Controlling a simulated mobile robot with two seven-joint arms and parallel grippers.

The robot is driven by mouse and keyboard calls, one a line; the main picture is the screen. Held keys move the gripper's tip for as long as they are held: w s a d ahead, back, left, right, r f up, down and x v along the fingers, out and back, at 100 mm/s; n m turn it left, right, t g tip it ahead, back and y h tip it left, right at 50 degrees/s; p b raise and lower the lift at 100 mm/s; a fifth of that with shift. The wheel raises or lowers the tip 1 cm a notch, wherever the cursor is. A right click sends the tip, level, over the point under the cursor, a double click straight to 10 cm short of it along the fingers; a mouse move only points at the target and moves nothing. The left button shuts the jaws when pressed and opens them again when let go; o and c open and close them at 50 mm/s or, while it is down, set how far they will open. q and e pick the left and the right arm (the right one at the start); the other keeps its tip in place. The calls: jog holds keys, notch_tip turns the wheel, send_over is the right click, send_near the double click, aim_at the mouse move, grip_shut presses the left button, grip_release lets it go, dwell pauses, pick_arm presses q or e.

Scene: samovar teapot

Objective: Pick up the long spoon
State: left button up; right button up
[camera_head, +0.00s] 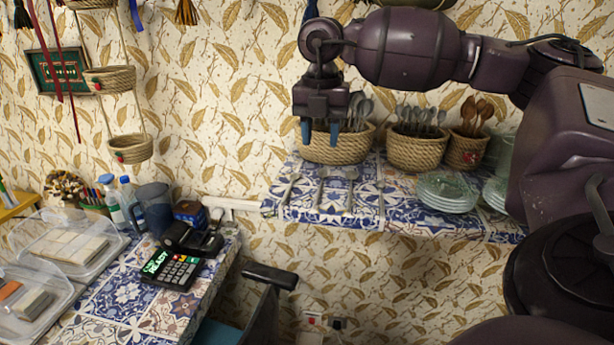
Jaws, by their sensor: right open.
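Three spoons lie apart on the blue-and-white tiled shelf (400,216), their handles pointing toward the front edge: a left spoon (290,188), a middle spoon (320,187) and a right spoon (351,190). I cannot tell for sure which is the longest. My right gripper (319,133) points down above the shelf, over the area of the left and middle spoons, with its blue fingertips apart and nothing between them. It is clear of the spoons and partly covers the left woven basket behind it. My left gripper is not in view.
Behind the spoons stand a left basket (354,149) and a middle basket (418,154) of grey utensils, and a small basket (466,151) of wooden spoons. Stacked glass plates (447,194) stand to the right. A lower counter at left holds a payment terminal (172,266) and clear-lidded trays.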

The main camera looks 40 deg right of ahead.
send_over(320, 190)
jog(key=f, duration=0.4)
jog(key=shift+d+f, duration=0.15)
jog(key=shift+d, duration=0.05)
jog(key=shift+f, duration=0.3)
jog(key=shift+a+f, duration=0.1)
jog(key=shift+f, duration=0.35)
jog(key=shift+a+f+p, duration=0.15)
jog(key=shift+f+p, duration=0.4)
jog(key=shift+f, duration=1.75)
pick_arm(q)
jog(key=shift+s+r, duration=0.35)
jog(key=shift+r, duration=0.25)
pick_arm(e)
jog(key=shift+c, duration=0.3)
grip_shut()
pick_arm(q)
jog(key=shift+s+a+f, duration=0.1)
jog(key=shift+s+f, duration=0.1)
